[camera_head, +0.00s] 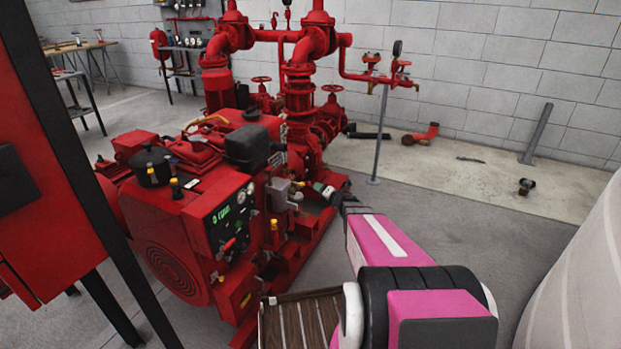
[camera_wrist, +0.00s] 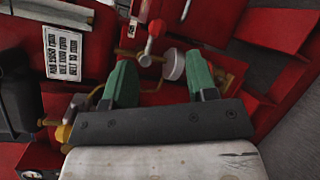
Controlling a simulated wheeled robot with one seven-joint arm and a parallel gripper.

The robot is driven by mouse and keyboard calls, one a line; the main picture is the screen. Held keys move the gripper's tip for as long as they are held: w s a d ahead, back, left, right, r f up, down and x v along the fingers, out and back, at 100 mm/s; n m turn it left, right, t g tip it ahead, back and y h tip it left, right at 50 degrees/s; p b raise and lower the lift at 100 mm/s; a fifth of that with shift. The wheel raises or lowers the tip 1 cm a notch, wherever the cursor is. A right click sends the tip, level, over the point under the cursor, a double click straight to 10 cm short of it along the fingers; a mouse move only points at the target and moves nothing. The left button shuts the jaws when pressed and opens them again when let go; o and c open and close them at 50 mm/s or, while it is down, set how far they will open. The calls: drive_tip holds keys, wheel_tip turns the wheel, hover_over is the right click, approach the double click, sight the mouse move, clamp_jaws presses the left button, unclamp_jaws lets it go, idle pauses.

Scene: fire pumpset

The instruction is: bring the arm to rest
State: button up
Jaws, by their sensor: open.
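My arm (camera_head: 385,245), pink with black joints, reaches forward from the lower right in the head view, toward the side of the red pumpset (camera_head: 215,210). My gripper (camera_head: 322,190) is small there, close to the pumpset's side just right of the control panel. In the wrist view my gripper (camera_wrist: 162,85) shows two green fingers spread apart with nothing held between them. Past the fingertips are a lever with a red knob (camera_wrist: 157,28), a white round cap (camera_wrist: 172,64) and brass pipework (camera_wrist: 100,92). Whether the fingers touch any of these I cannot tell.
A red cabinet (camera_head: 40,170) on black legs stands close at the left. A pale curved surface (camera_head: 585,270) rises at the lower right. A thin grey post (camera_head: 380,135) stands behind the arm. Grey floor (camera_head: 450,215) lies open to the right of the pumpset.

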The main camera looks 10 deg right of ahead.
drive_tip(key=s+d+r+m+g+h, duration=0.2)
drive_tip(key=s+m+h, duration=0.25)
drive_tip(key=m, duration=0.45)
drive_tip(key=s+d+r+m+g+h, duration=0.25)
drive_tip(key=m+h, duration=0.35)
drive_tip(key=m, duration=0.4)
drive_tip(key=s+a+m+g+y, duration=0.1)
drive_tip(key=s+a+m+g, duration=0.4)
drive_tip(key=s, duration=0.6)
drive_tip(key=s+a+m+g+y, duration=0.1)
drive_tip(key=s+a+m+g, duration=0.3)
drive_tip(key=s, duration=0.7)
drive_tip(key=shift+s+a+m+g, duration=0.35)
drive_tip(key=shift+m+g, duration=0.2)
drive_tip(key=shift+m, duration=0.65)
drive_tip(key=shift+y, duration=0.25)
